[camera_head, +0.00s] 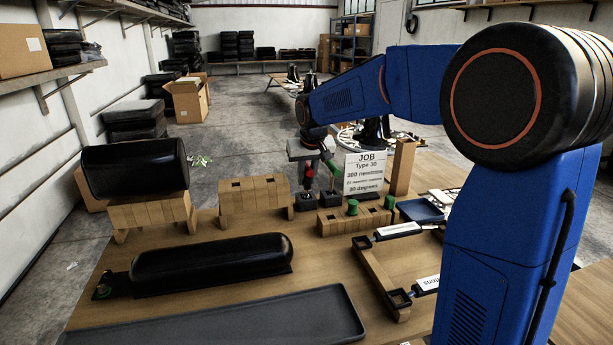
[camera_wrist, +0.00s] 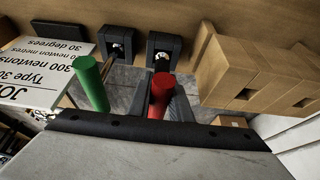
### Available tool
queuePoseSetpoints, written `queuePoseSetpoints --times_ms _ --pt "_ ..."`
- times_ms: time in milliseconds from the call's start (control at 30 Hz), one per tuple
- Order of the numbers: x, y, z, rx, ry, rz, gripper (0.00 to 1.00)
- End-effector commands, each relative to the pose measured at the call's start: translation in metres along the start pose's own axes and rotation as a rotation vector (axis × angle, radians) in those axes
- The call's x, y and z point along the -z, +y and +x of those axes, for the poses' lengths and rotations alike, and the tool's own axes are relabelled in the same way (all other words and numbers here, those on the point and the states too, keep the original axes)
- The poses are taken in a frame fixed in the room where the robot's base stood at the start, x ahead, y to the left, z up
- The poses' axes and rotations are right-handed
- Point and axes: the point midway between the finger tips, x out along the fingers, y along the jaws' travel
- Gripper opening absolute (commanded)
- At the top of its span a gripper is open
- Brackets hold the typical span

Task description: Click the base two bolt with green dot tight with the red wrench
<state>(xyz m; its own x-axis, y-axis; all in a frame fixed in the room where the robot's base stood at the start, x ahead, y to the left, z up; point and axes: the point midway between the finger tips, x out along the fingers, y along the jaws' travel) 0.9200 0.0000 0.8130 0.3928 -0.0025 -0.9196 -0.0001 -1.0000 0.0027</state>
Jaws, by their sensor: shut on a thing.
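My gripper (camera_head: 307,166) reaches down at the back of the bench. In the wrist view its grey fingers are shut on the red handle of the red wrench (camera_wrist: 160,96). The handle also shows in the head view (camera_head: 309,180). The wrench's tip is at a black holder block (camera_wrist: 174,47); I cannot tell whether it is seated or just clear. The green wrench (camera_wrist: 90,84) stands tilted in the neighbouring block. A black padded seat part (camera_head: 210,264) lies on a dark base at the front left. A small green-marked bolt (camera_head: 103,291) shows at the base's left end; its details are too small to read.
A job card (camera_head: 364,173) stands right of the wrenches. Wooden stands (camera_head: 254,197) are left of them. A wooden block (camera_head: 340,224) with green-topped pieces is in front. A grey tray (camera_head: 230,322) lies at the front. A wooden frame (camera_head: 377,265) is at the right.

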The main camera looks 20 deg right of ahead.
Motion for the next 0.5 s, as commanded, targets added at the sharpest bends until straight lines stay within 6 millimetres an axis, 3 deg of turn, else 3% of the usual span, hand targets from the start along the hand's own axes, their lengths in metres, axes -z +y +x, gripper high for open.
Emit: queuePoseSetpoints --times_ms 500 --pt "-0.0021 0.0 0.0051 0.0 0.001 0.0 0.0"
